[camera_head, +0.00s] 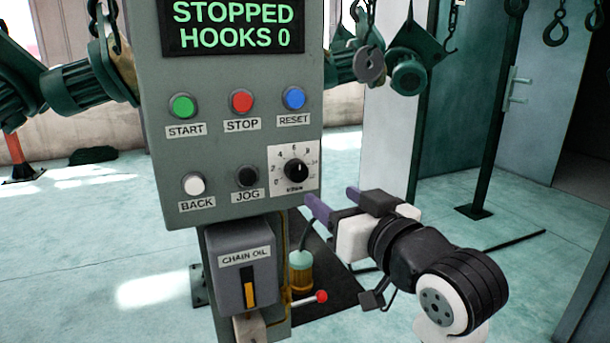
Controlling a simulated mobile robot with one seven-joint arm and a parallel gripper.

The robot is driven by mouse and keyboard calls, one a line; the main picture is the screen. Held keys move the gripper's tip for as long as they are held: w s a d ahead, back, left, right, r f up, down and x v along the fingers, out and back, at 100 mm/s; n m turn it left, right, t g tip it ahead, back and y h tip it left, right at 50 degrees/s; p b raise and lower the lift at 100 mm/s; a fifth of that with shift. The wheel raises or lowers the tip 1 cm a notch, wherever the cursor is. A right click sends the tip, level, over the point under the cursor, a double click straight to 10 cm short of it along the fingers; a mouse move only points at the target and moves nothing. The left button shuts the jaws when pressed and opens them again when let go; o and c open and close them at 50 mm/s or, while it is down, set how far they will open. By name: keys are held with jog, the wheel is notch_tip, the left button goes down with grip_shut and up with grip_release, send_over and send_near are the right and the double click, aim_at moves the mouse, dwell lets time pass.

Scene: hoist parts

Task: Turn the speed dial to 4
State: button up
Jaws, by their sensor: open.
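The speed dial (296,170) is a black round knob on a white scale plate at the lower right of the grey control panel (220,145). Its scale has numbers from 0 at the lower left, through 2, 4 and 6, rising clockwise. A small light mark shows near the knob's upper right; its exact setting is too small to read surely. My gripper (330,199) is just below and right of the dial, its two purple fingers apart and pointing at the panel's lower right edge. It is open, holds nothing and appears clear of the knob.
Above the dial are green START (183,107), red STOP (243,102) and blue RESET (293,98) buttons. White BACK (194,185) and black JOG (247,176) buttons sit left of it. A chain oil box (240,266) and red-tipped lever (321,296) are below. The display (234,26) reads STOPPED, HOOKS 0.

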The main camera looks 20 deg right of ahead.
aim_at(299, 173)
jog(key=w, duration=0.3)
jog(key=w+a+p, duration=0.1)
jog(key=w, duration=0.6)
jog(key=shift+w+a, duration=0.15)
jog(key=shift+w, duration=0.15)
jog(key=c, duration=1)
jog(key=shift+n, duration=0.3)
jog(key=n+b, duration=0.1)
jog(key=n, duration=0.2)
jog(key=shift+a+n+b, duration=0.1)
jog(key=shift+n+b, duration=0.7)
jog(key=shift+n, duration=1.2)
